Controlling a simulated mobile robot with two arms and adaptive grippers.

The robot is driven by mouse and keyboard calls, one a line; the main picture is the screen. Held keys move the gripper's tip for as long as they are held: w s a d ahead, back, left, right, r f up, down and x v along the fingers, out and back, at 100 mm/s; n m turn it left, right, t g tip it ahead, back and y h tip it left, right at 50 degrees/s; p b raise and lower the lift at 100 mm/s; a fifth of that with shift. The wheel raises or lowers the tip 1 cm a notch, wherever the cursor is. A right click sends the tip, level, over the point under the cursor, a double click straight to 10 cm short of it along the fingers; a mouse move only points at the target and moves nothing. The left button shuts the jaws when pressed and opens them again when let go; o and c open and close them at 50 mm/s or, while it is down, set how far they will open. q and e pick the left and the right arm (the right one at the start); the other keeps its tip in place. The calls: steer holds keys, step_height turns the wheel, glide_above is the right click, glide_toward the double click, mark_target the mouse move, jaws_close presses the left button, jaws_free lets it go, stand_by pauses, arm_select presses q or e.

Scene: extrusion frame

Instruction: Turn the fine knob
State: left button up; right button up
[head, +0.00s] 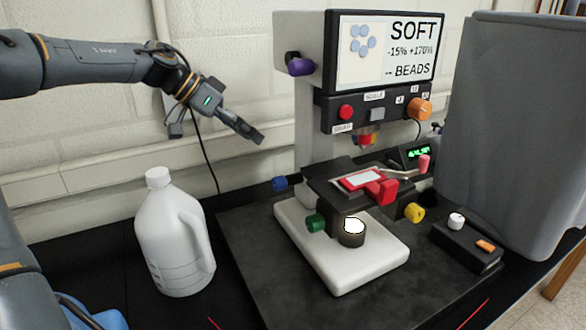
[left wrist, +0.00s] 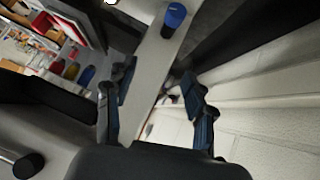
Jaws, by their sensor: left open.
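The microscope-like machine (head: 310,120) stands on a dark table. A blue knob (head: 279,183) sits low on its column, and a purple knob (head: 299,66) sits high on the same side. I cannot read which knob is the fine one. In the left wrist view a blue knob (left wrist: 175,17) lies ahead, past the fingertips. My left gripper (head: 256,135) is up and left of the low blue knob, apart from it and pointing down to the right. Its fingers (left wrist: 160,90) are spread and empty. My right gripper is out of view.
A white jug (head: 175,240) stands at the left, below my left arm. A grey bin (head: 515,130) stands at the right. The stage carries a green knob (head: 315,223) and a yellow knob (head: 414,212). A cable hangs along the wall behind the gripper.

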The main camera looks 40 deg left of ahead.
arm_select(q)
glide_toward(273, 181)
steer(key=p+x, duration=0.1)
steer(key=x, duration=0.6)
steer(key=shift+w+d+f+p, duration=0.15)
steer(key=shift+d+f+p, duration=0.1)
steer(key=shift+d+p, duration=0.05)
steer(key=shift+w+d+f, duration=0.25)
steer(key=shift+w+f, duration=0.1)
steer(key=shift+f, duration=0.1)
steer(key=shift+w+d+f, duration=0.1)
steer(key=shift+w, duration=0.05)
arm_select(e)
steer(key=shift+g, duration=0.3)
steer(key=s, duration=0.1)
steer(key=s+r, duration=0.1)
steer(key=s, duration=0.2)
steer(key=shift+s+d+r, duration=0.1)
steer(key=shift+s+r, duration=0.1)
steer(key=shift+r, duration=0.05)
arm_select(q)
steer(key=shift+c, duration=0.4)
jaws_close()
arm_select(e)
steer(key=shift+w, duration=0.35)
